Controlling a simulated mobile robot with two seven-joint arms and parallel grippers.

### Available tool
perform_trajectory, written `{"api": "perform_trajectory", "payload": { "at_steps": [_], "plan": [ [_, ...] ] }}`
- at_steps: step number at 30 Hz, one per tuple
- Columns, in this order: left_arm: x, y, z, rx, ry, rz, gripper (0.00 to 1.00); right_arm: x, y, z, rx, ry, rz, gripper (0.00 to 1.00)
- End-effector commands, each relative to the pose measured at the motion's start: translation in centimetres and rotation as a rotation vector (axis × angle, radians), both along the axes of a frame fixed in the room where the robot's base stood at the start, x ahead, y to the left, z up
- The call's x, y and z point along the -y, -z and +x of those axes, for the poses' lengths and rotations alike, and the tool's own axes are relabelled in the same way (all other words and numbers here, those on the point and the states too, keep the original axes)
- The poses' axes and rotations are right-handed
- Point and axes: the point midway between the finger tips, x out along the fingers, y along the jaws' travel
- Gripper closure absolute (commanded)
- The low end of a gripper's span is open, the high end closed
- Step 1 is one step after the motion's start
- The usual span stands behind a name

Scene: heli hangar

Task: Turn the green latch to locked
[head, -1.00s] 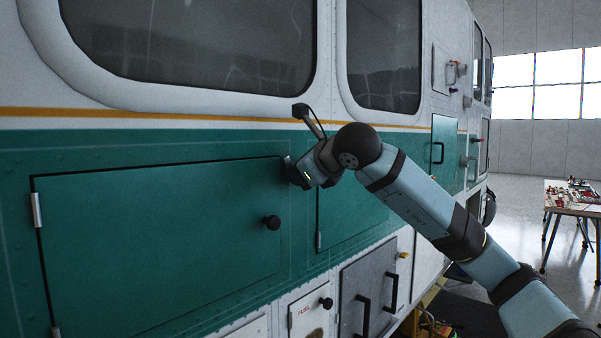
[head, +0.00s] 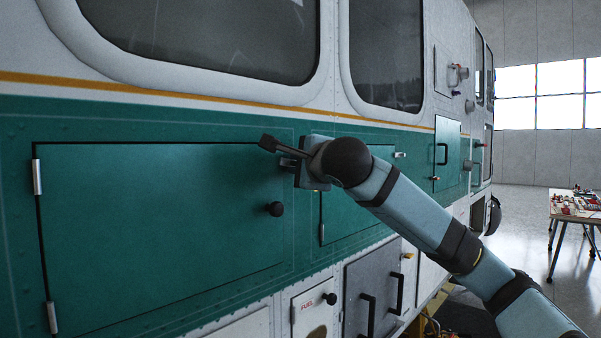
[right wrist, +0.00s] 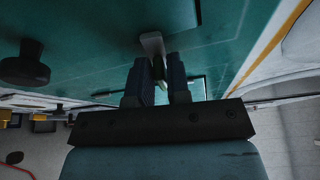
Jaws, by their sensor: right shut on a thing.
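The large green door (head: 150,230) on the helicopter's side is flush in its frame, with a dark round knob (head: 275,209). The latch, a pale grey metal lever (right wrist: 153,44), shows in the right wrist view at the door's edge. My right gripper (head: 289,163) is at the door's upper right corner, and its fingers (right wrist: 161,78) are shut on the lever. In the head view the gripper mostly hides the latch, so its exact angle cannot be told there. The knob also shows in the right wrist view (right wrist: 25,65). My left gripper is not in view.
A second green panel (head: 350,210) lies right of the gripper. Below are a white fuel panel (head: 308,312) and a grey panel (head: 370,290) with black handles. A table (head: 575,207) with small items stands far right, with open floor near it.

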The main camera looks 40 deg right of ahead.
Motion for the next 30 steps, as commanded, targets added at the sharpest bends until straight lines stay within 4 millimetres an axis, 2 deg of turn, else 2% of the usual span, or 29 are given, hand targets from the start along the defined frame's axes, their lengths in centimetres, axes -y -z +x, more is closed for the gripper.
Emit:
{"api": "perform_trajectory", "payload": {
  "at_steps": [12,28,29,30],
  "plan": [
    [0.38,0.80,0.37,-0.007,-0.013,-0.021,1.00,-0.03,0.32,0.00,0.016,-0.001,-0.175,1.00],
    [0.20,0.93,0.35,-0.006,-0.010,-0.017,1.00,-0.04,0.27,0.00,0.017,-0.001,-0.196,1.00],
    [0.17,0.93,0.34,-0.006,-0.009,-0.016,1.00,-0.04,0.27,0.00,0.017,-0.001,-0.196,0.79],
    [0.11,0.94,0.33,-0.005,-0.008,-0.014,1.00,-0.04,0.28,0.00,0.017,-0.001,-0.196,0.69]
  ]
}}
